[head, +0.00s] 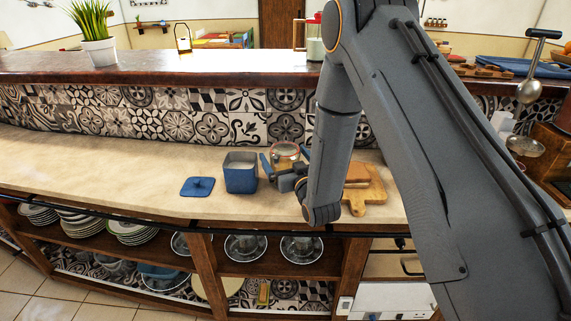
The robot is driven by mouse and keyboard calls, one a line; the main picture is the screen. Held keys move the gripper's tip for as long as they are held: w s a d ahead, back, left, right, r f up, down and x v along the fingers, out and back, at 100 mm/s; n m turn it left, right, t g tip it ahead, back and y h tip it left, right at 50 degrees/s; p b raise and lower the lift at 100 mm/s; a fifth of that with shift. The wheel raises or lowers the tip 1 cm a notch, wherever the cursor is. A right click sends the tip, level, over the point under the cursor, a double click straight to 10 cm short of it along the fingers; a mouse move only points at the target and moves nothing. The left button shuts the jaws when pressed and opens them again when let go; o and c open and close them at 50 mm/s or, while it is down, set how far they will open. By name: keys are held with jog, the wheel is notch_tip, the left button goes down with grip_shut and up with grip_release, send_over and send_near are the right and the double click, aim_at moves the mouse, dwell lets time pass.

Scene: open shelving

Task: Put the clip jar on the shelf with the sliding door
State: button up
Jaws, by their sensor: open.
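A glass jar with an orange-red rim (286,149), which looks like the clip jar, stands on the beige counter. My gripper (284,163) is at the jar, with its blue-grey fingers open on either side of the jar's lower part as seen here. Whether the fingers touch the glass cannot be told. The gripper and forearm hide the jar's base. Open wooden shelving (200,262) runs under the counter. I cannot make out a sliding door on it for sure.
A blue canister (241,179) stands just left of my gripper, with a blue lid (197,187) beside it. Wooden boards (372,195) lie to the right. Plates (131,231) and glassware (245,248) occupy the upper shelf below. The counter's left part is clear.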

jog(key=shift+p+x, duration=1)
jog(key=shift+x, duration=1.3)
jog(key=shift+d, duration=0.1)
jog(key=c, duration=1.6)
jog(key=shift+w+r, duration=0.1)
jog(key=shift+r, duration=0.05)
jog(key=c, duration=0.4)
